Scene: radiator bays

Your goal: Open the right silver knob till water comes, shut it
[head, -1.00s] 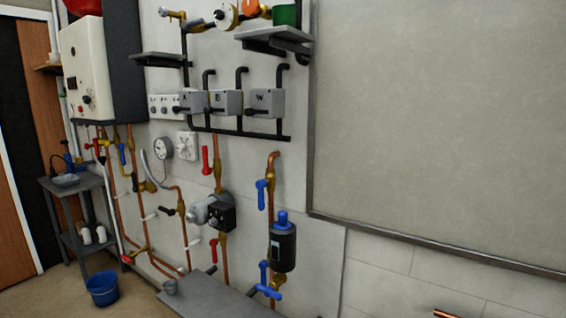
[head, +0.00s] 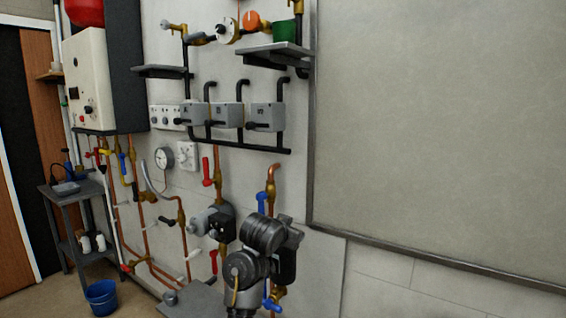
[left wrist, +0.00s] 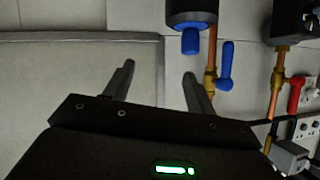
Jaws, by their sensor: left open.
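I cannot make out a right silver knob with certainty in either view. In the left wrist view, which looks upside down, my left gripper (left wrist: 156,71) is open, with nothing between its fingers. Past its fingertips are bare wall and a panel frame. A dark filter (left wrist: 187,8) with a blue cap (left wrist: 190,42) and a blue lever (left wrist: 225,65) on a copper pipe are to the right of the fingers. In the head view my arm covers much of the filter (head: 287,266), and the left fingers cannot be made out. My right gripper is not in view.
Grey boxes (head: 267,116) hang above. A grey bench (head: 200,300) stands below, a blue bucket (head: 101,297) left. A large blank panel (head: 440,130) fills the right.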

